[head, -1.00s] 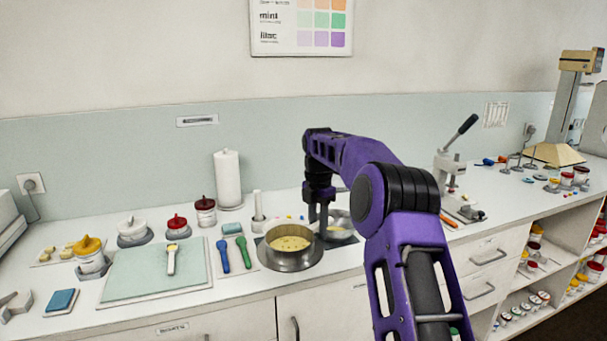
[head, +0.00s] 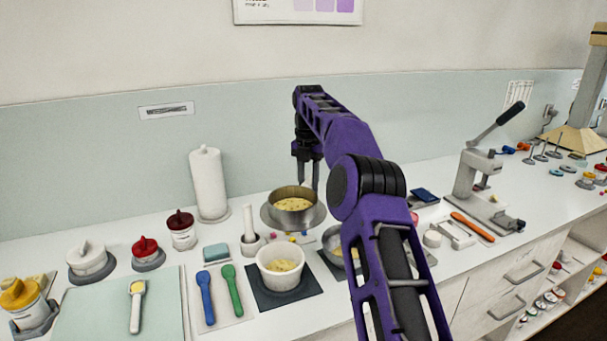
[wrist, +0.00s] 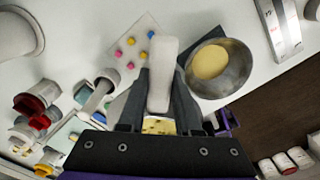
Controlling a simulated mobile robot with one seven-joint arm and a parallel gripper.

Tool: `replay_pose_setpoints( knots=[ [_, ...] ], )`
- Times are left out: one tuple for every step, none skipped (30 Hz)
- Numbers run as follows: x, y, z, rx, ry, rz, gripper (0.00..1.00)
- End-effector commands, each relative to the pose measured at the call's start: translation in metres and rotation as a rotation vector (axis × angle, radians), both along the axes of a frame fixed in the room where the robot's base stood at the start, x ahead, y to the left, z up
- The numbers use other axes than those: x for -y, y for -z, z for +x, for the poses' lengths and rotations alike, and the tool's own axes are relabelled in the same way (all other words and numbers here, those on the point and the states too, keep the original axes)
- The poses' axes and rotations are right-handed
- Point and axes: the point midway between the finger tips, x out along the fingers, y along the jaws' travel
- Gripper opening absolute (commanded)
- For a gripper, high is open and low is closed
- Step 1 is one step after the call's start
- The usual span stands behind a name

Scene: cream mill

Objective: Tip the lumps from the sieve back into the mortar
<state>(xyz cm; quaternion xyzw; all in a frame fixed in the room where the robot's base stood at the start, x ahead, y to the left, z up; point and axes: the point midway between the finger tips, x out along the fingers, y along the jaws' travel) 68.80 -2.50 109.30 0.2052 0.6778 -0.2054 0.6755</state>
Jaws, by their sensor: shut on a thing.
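The sieve (head: 293,218) is a metal ring with a wide grey rim, and pale yellow lumps (head: 293,204) lie in it. My gripper (head: 307,180) is shut on the sieve at its back right side and holds it level above the counter. In the wrist view a pale grip piece (wrist: 163,75) lies between the fingers, and some lumps (wrist: 158,126) show below. The mortar (head: 283,283) is a white bowl on a dark mat, in front of and below the sieve. Yellow material is inside it.
A steel bowl (wrist: 228,80) with yellow content stands right of the mortar, partly behind my arm in the head view. A pestle (head: 249,225) stands upright left of the sieve. Blue and green spoons (head: 229,285) lie left of the mortar. A lever press (head: 478,180) is at right.

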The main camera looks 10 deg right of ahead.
Motion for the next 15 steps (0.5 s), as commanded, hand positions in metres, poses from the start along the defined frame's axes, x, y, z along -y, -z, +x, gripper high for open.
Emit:
replay_pose_setpoints(
  knots=[
    [0.000, -0.001, 0.000, 0.001, 0.000, 0.000, 0.00],
    [0.000, -0.001, 0.000, 0.001, 0.000, 0.000, 0.00],
    [0.000, -0.001, 0.000, 0.002, 0.000, -0.002, 0.00],
    [0.000, -0.002, 0.000, 0.004, 0.000, -0.003, 0.00],
    [0.000, -0.003, 0.000, 0.007, 0.000, -0.005, 0.00],
    [0.000, -0.004, 0.000, 0.013, 0.000, -0.008, 0.00],
    [0.000, -0.004, 0.000, 0.017, 0.000, -0.012, 0.00],
    [-0.001, -0.005, 0.000, 0.024, 0.000, -0.016, 0.00],
    [-0.001, -0.007, -0.001, 0.035, -0.001, -0.023, 0.00],
    [-0.001, -0.008, -0.001, 0.043, -0.001, -0.030, 0.00],
    [-0.001, -0.010, -0.001, 0.053, 0.000, -0.037, 0.00],
    [-0.001, -0.011, -0.002, 0.067, 0.000, -0.046, 0.00],
    [-0.001, -0.013, -0.002, 0.078, -0.001, -0.053, 0.00],
    [-0.001, -0.014, -0.003, 0.088, -0.002, -0.060, 0.00],
    [-0.002, -0.017, -0.003, 0.111, -0.002, -0.075, 0.00]
  ],
)
